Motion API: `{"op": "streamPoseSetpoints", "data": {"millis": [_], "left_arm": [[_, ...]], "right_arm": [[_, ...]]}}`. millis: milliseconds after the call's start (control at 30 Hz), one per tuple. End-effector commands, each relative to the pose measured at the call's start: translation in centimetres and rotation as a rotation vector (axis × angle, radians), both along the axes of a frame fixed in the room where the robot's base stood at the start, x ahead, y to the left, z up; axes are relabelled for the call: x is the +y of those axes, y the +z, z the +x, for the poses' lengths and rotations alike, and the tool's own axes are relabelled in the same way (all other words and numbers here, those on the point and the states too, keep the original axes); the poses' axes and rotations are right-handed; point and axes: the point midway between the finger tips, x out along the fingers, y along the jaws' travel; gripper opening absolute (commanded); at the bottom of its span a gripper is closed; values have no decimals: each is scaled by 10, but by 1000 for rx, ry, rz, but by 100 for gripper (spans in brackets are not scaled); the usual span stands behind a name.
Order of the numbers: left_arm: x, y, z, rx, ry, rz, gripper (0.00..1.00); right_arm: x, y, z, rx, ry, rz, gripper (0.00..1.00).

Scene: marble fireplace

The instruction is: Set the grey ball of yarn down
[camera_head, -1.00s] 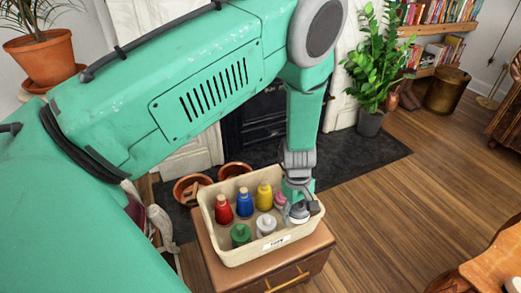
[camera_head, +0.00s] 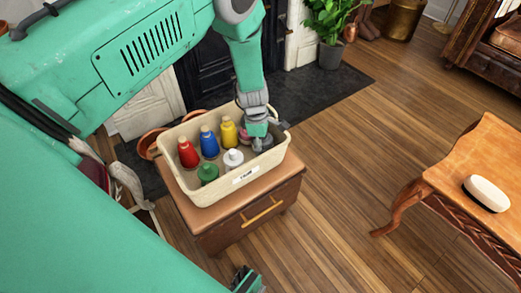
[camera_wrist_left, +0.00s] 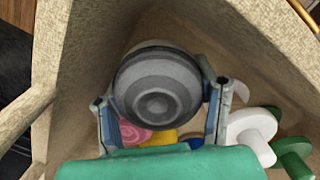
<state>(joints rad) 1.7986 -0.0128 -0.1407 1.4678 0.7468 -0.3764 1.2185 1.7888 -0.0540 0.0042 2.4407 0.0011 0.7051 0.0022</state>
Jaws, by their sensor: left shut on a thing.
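My left gripper (camera_head: 258,141) reaches down into the right end of a cream bin (camera_head: 212,196). In the left wrist view its two fingers (camera_wrist_left: 165,100) are shut on the grey ball of yarn (camera_wrist_left: 156,90), a round thing with darker and lighter grey rings. The ball (camera_head: 266,145) is partly hidden by the gripper in the head view and sits low, inside the bin's walls. Whether it touches the bin's floor I cannot tell. A dark gripper part (camera_head: 245,279), seemingly my right one, shows at the bottom edge; its fingers are unclear.
A wooden table (camera_head: 470,170) with a white oval object (camera_head: 486,193) is at right.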

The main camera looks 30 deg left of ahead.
Motion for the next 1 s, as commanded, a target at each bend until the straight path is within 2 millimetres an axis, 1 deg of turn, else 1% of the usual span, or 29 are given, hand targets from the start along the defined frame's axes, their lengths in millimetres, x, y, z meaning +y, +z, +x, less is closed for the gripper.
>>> {"op": "streamPoseSetpoints", "data": {"millis": [100,200,400,433,667,767,867,1000], "left_arm": [[2,-21,-1,2,1,-2,24],[2,-32,0,1,1,-1,24],[0,-31,0,0,0,2,24],[0,-31,0,0,0,2,62],[0,-30,0,0,0,1,62],[1,-27,0,0,1,0,62],[2,-15,0,-1,1,-1,62],[5,14,-1,-2,2,0,62]], "right_arm": [[0,-9,0,-1,0,0,40],[0,-14,0,0,1,0,40],[0,-12,0,0,1,1,40],[0,-12,0,0,1,1,40],[0,-12,0,0,0,0,40],[0,-10,0,0,0,0,40],[0,-5,0,0,1,0,40],[0,6,0,0,1,0,40]]}}
